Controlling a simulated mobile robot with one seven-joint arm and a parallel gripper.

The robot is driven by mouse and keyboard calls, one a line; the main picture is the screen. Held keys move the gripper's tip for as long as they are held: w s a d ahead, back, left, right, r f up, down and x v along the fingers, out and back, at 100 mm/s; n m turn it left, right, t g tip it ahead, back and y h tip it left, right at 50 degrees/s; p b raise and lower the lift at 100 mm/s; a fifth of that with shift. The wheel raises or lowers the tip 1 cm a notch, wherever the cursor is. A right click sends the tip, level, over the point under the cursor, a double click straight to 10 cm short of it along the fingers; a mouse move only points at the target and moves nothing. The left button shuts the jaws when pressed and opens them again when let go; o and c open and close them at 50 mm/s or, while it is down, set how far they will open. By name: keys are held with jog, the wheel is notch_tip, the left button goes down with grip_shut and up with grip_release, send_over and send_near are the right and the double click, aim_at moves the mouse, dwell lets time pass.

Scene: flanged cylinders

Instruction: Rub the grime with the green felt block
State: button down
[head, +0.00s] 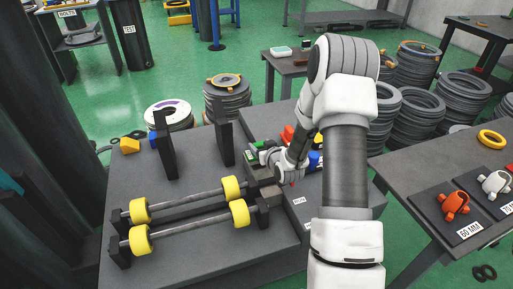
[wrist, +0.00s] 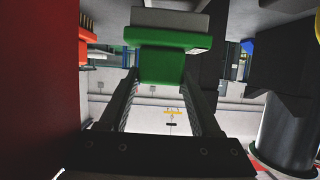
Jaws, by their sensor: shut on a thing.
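My gripper (wrist: 161,78) is shut on the green felt block (wrist: 162,62), which sits between its two fingers in the wrist view. The block has a green body with a wider green plate and a grey pad (wrist: 172,20) at its far side. In the head view my gripper (head: 260,156) is over the right part of the dark bench, and a bit of green (head: 250,154) shows at its end. My arm hides much of the area to its right. I cannot make out any grime in either view.
Two grey rods with yellow flanges (head: 239,213) lie across dark supports on the bench (head: 235,265). Two dark uprights (head: 223,137) stand behind them. Red and blue (head: 315,160) items are near my gripper. A side table (head: 405,190) stands right.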

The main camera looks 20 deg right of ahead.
jog(key=shift+d+r, duration=0.1)
jog(key=shift+d, duration=0.9)
jog(key=shift+w+d+r, duration=0.1)
jog(key=shift+r, duration=0.35)
notch_tip(320, 180, up, 4)
jog(key=p, duration=0.2)
jog(key=shift+d+f+p, duration=0.15)
jog(key=shift+p, duration=0.2)
jog(key=shift+r+p, duration=0.4)
jog(key=shift+r, duration=0.25)
jog(key=shift+a, duration=0.25)
jog(key=shift+a, duration=0.15)
jog(key=shift+r, duration=0.1)
jog(key=shift+a+r+p, duration=0.1)
jog(key=shift+r+p, duration=0.55)
jog(key=shift+r, duration=0.7)
